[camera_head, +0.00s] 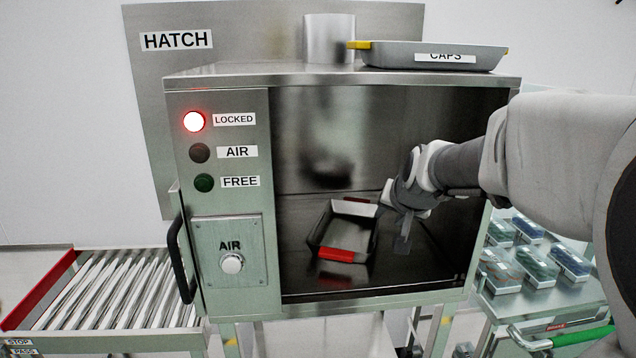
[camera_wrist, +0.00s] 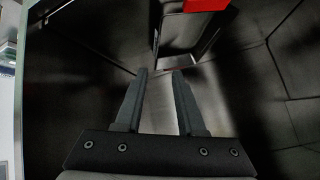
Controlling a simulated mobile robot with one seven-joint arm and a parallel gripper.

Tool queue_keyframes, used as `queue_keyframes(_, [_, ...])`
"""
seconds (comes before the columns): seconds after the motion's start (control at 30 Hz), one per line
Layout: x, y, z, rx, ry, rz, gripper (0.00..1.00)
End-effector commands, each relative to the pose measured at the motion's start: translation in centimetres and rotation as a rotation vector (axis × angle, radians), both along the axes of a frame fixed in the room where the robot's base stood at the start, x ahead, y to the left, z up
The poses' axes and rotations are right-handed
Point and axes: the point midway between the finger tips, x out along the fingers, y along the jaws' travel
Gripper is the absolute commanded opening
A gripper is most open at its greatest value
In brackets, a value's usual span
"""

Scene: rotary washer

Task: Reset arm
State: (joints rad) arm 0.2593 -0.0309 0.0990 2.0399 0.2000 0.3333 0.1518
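My arm comes in from the right in the head view, and my gripper (camera_head: 402,243) is inside the open steel hatch chamber (camera_head: 395,90). In the wrist view my gripper (camera_wrist: 160,75) shows two fingers apart with nothing between them. A dark tray (camera_head: 313,229) with a red front end lies on the chamber floor, left of my gripper and apart from it. In the wrist view the tray (camera_wrist: 186,35) with its red end lies beyond the fingertips. The red LOCKED lamp (camera_head: 194,122) is lit; the AIR lamp (camera_head: 200,153) and green FREE lamp (camera_head: 204,183) look dark.
A grey CAPS tray (camera_head: 385,56) with yellow ends sits on top of the chamber. An AIR button (camera_head: 232,263) and a black handle (camera_head: 180,250) are on the left front. A roller conveyor (camera_head: 120,290) stands left; a cart (camera_head: 570,296) with several boxes stands right.

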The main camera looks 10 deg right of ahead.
Motion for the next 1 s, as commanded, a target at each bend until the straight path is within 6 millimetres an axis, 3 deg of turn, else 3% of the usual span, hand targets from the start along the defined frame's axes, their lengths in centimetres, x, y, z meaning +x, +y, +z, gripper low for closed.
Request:
queue_keyframes(0.03, [-1.5, 0.9, 1.9, -0.017, 0.010, 0.027, 0.38])
queue_keyframes(0.1, [-4.1, 2.1, 3.4, -0.039, 0.040, 0.066, 0.38])
queue_keyframes(0.3, [-12.5, 4.8, 6.5, -0.112, 0.137, 0.188, 0.38])
queue_keyframes(0.6, [-23.8, 6.5, 8.1, -0.202, 0.269, 0.339, 0.38])
queue_keyframes(0.8, [-27.3, 6.6, 7.8, -0.228, 0.314, 0.386, 0.38])
queue_keyframes(1.0, [-27.8, 6.6, 7.5, -0.232, 0.323, 0.393, 0.38])
